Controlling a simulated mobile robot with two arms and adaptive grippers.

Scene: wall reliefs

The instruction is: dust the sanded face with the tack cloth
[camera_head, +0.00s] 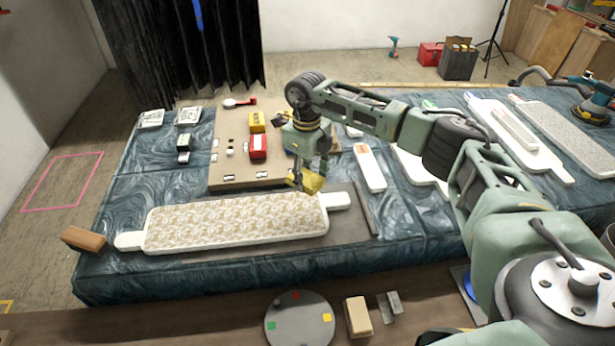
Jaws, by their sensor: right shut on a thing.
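A long white board with a beige mottled face (235,222) and a tab at each end lies on a grey mat on the covered table. My right arm reaches in from the right, and its gripper (306,181) is shut on a yellow tack cloth (312,183). The cloth is at the far right corner of the mottled face. I cannot tell whether it touches the face. My left gripper does not show.
A brown block (84,239) lies left of the board. Behind it, a tan panel (225,178) bears a yellow box (256,121) and a red box (258,147). A round grey disc (299,322) and a tan block (357,316) are in front. More boards (520,140) lie at right.

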